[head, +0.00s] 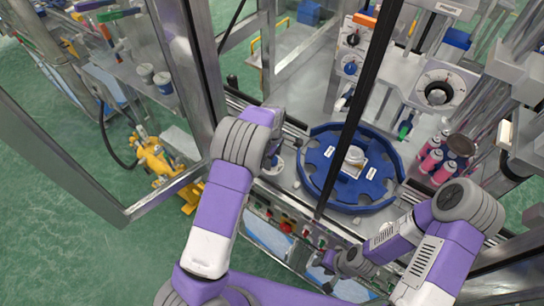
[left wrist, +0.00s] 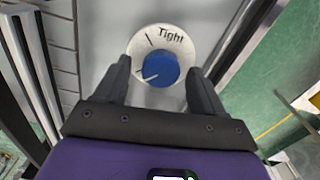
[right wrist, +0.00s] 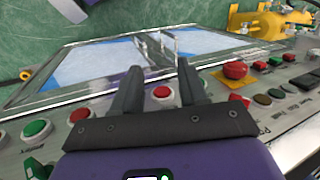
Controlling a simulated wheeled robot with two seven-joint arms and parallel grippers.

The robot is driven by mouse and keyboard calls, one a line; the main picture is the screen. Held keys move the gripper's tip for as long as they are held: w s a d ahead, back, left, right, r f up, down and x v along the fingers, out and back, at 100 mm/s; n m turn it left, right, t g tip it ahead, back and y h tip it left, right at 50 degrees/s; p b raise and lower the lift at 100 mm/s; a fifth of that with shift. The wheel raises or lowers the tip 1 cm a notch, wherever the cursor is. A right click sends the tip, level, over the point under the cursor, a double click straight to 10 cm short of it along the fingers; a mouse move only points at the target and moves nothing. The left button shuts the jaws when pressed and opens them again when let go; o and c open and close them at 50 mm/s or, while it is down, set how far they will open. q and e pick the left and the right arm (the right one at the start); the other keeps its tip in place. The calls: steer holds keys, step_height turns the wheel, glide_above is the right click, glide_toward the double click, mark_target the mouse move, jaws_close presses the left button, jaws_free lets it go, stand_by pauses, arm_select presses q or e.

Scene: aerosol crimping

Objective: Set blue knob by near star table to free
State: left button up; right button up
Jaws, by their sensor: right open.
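The blue knob (left wrist: 160,70) sits on a white round dial (left wrist: 182,44) in the left wrist view. The word "Tight" is printed at the dial's upper right, with a dark tick left of it. A pale pointer line on the knob points left and slightly down, away from "Tight". No "free" label is readable. My left gripper (left wrist: 158,68) is open, with one finger on each side of the knob; contact cannot be told. In the head view my left gripper (head: 276,150) is beside the blue star table (head: 318,150). My right gripper (right wrist: 160,75) is open and empty over the button panel.
Red and green buttons (right wrist: 235,70) line the front panel. Pink cans (head: 432,160) stand right of the star table. Another dial with a blue knob (head: 351,68) is on the back panel. A dark upright frame post crosses in front of the star table.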

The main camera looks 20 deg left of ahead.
arm_select(q)
step_height(320, 180, up, 8)
steer(key=shift+f, duration=0.2)
stand_by(0.4)
stand_by(1.3)
